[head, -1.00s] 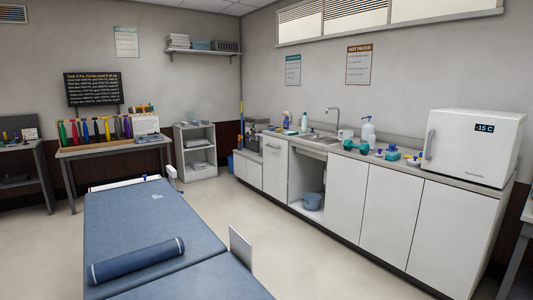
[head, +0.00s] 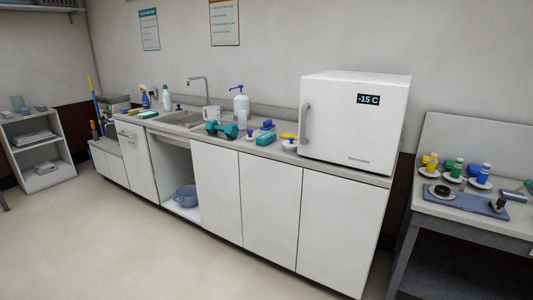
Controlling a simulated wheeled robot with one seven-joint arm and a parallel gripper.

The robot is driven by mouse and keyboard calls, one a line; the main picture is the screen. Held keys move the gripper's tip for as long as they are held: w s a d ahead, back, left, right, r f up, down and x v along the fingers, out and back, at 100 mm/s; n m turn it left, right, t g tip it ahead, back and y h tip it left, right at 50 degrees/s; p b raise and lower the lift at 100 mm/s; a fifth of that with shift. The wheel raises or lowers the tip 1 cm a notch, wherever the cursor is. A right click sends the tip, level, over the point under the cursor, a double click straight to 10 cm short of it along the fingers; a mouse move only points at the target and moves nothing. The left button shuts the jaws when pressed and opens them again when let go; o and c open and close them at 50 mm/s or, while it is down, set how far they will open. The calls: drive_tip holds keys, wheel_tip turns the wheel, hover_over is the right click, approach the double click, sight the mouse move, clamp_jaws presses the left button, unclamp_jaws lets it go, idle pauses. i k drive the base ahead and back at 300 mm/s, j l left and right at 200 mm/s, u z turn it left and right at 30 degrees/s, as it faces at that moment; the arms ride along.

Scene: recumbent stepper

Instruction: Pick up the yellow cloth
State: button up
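A small flat yellow item (head: 289,136), which looks like the yellow cloth, lies on the counter (head: 345,173) just left of the white freezer box. It is small in the head view, so I cannot be sure that it is cloth. A blue item (head: 267,125), a teal block (head: 266,138) and a small white item with a dark blue top (head: 289,146) are close around it. My gripper is not in view.
The freezer (head: 350,122) stands right of the yellow item. A teal dumbbell (head: 221,129), white pump bottle (head: 241,103) and sink (head: 183,118) are to its left. A side table (head: 470,222) with bottles stands at right. The floor (head: 130,250) before the cabinets is clear.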

sight(132, 112)
drive_tip(key=i+u, duration=0.1)
drive_tip(key=i, duration=0.45)
drive_tip(key=i+l+u, duration=0.1)
drive_tip(key=i, duration=0.45)
drive_tip(key=i+l, duration=0.2)
drive_tip(key=i, duration=0.3)
drive_tip(key=i+j+u, duration=0.25)
drive_tip(key=i+u, duration=0.55)
drive_tip(key=i, duration=0.15)
drive_tip(key=i+u, duration=0.45)
drive_tip(key=i+l+u, duration=0.25)
drive_tip(key=i+u, duration=0.15)
drive_tip(key=i, duration=0.15)
drive_tip(key=i+u, duration=0.25)
drive_tip(key=i, duration=1.6)
drive_tip(key=l, duration=0.05)
